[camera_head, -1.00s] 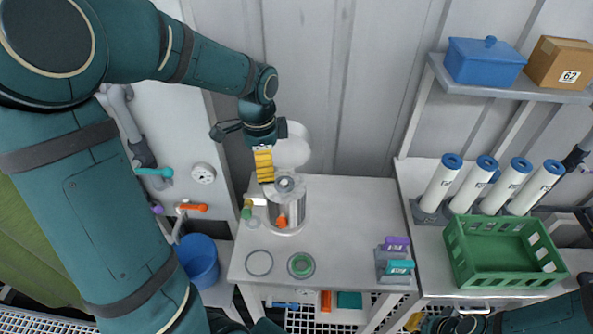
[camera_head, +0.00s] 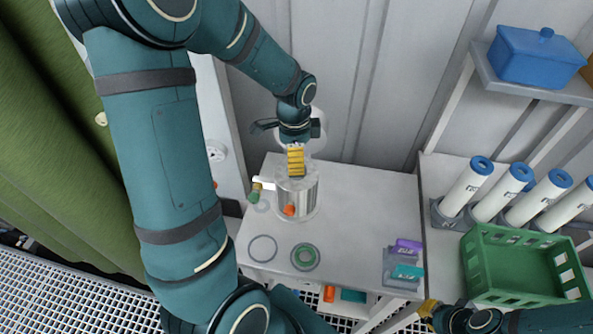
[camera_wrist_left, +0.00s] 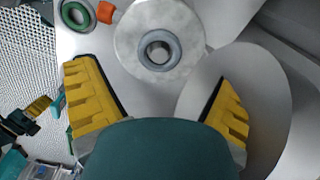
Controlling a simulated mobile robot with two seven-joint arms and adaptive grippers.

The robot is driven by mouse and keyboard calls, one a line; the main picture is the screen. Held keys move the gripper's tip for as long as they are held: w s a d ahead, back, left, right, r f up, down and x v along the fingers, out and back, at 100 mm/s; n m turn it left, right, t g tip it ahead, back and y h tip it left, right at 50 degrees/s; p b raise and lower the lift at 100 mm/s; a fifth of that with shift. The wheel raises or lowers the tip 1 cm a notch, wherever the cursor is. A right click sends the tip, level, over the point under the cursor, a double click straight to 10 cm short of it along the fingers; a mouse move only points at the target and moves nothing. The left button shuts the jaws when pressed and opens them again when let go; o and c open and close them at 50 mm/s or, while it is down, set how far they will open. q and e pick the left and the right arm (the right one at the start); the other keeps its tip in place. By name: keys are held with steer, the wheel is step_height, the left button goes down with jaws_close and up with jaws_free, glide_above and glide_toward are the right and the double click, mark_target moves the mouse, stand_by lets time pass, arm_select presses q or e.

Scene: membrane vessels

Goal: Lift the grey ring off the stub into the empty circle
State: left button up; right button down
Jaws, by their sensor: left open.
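The grey ring (camera_wrist_left: 160,50) sits around the stub opening in the middle of the pale round top of the steel vessel (camera_head: 297,197). In the head view my yellow fingers largely hide it. My left gripper (camera_wrist_left: 155,78) is open and empty above the vessel; in the wrist view the ring lies beyond the fingertips, between their lines. In the head view my left gripper (camera_head: 296,172) overlaps the vessel's top. The empty circle (camera_head: 263,248) is a thin grey outline on the table's front left. My right gripper (camera_head: 432,308) is low at the right; its jaw opening is unclear.
A green ring (camera_head: 305,257) lies in a grey circle beside the empty one. A white disc (camera_wrist_left: 245,110) stands close by my right-hand finger. An orange knob (camera_head: 289,210) and a green-tipped side valve (camera_head: 254,194) are on the vessel. Purple and teal blocks (camera_head: 405,257) stand at the table's right.

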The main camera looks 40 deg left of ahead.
arm_select(q)
steer(key=shift+f, duration=2.65)
steer(key=c, duration=1)
